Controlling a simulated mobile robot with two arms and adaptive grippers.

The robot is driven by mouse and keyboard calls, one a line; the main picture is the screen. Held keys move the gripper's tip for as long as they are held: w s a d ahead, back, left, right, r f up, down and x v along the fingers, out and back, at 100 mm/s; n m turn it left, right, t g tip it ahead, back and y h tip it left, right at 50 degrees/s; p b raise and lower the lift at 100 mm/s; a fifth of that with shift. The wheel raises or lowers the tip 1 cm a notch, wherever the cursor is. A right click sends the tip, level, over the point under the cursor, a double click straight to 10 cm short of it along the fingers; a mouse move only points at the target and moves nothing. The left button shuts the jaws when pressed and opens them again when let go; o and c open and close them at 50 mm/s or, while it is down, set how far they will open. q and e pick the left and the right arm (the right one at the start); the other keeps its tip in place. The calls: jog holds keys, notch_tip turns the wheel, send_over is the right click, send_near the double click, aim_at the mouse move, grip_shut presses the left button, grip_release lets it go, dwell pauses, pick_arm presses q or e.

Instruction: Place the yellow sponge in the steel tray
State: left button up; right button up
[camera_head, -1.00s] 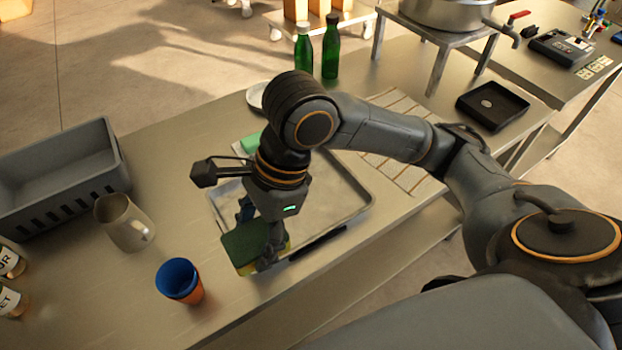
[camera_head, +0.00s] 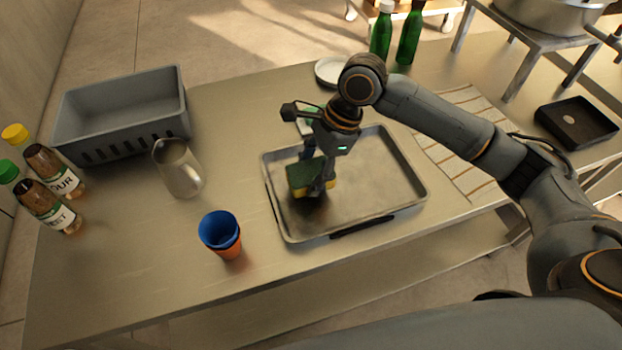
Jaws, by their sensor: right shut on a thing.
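The steel tray (camera_head: 385,205) lies on the metal table, a shallow rectangle with a raised rim. The sponge (camera_head: 303,178), dark green on top with yellow showing at its lower edge, is over the left part of the tray. My right gripper (camera_head: 318,185) points down and is shut on the sponge. I cannot tell whether the sponge touches the tray floor. The gripper's fingers hide part of the sponge. My left gripper is not in view.
A grey crate (camera_head: 120,112), a metal pitcher (camera_head: 177,168) and stacked blue and orange cups (camera_head: 221,236) stand left of the tray. A green item (camera_head: 311,118) is behind the gripper. A striped cloth (camera_head: 462,150) and black tray (camera_head: 577,122) lie right. Green bottles (camera_head: 408,35) stand behind.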

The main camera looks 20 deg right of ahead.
aim_at(311, 182)
notch_tip(311, 182, down, 3)
jog(key=shift+r, duration=0.1)
jog(key=shift+s, duration=0.1)
jog(key=o, duration=0.7)
